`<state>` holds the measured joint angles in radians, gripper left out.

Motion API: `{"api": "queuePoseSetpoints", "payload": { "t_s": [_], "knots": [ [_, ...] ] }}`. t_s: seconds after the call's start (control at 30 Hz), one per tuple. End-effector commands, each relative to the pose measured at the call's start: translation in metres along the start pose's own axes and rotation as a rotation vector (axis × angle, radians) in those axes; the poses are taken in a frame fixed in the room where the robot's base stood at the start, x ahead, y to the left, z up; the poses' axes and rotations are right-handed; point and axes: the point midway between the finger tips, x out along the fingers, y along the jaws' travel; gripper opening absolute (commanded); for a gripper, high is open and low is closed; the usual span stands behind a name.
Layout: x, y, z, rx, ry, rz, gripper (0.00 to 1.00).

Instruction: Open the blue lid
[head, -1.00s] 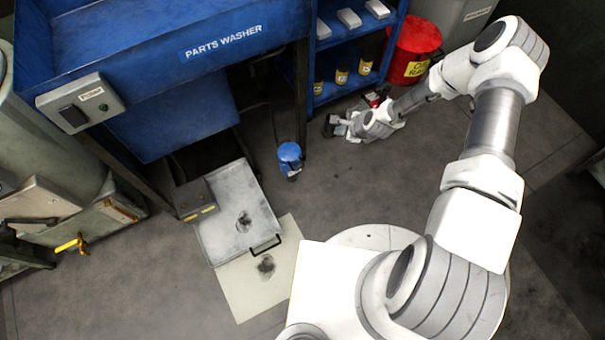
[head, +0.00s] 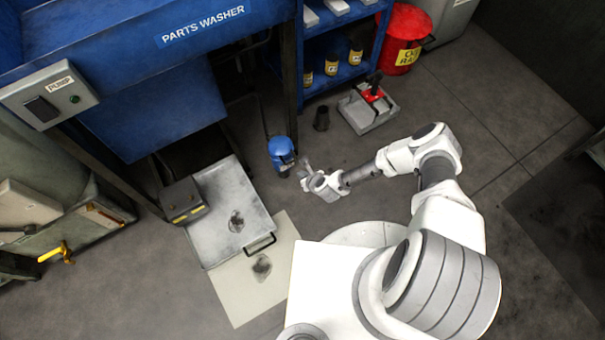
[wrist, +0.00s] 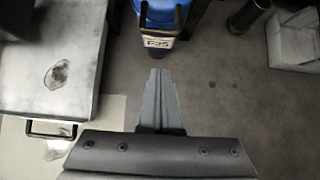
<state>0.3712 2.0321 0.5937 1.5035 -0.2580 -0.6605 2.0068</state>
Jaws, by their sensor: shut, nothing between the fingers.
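A small container with a rounded blue lid (head: 281,147) stands on the floor beside the parts washer's leg. The lid appears to be down. In the wrist view the blue container (wrist: 160,14) is at the top edge, partly cut off, with a label on its front. My gripper (head: 304,165) is just right of and in front of the container, low over the floor. In the wrist view my gripper (wrist: 159,75) has its fingers together, empty, pointing at the container with a small gap before the label.
A metal tray (head: 222,190) with a dark stain lies left of the container, on a pale mat (head: 274,290). The blue parts washer (head: 120,50) rises behind. A dark cylinder (head: 321,118) and a grey box with a red part (head: 370,110) stand back right. Floor on the right is clear.

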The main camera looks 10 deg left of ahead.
Motion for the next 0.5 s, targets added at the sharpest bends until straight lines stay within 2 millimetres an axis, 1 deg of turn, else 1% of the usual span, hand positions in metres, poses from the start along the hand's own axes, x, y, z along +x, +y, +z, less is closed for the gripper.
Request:
{"api": "queuePoseSetpoints", "payload": {
  "t_s": [0.03,0.33,0.37,0.4,0.5],
  "knots": [
    [0.015,0.001,-0.004,-0.004,0.0,0.001,0.0],
    [0.074,0.001,-0.004,-0.004,0.0,0.001,0.0],
    [0.075,0.001,0.0,-0.004,0.0,0.001,0.0],
    [0.062,0.0,0.011,0.001,0.0,0.002,0.0],
    [0.054,0.0,0.02,0.001,0.001,0.001,0.0]
  ]
}}
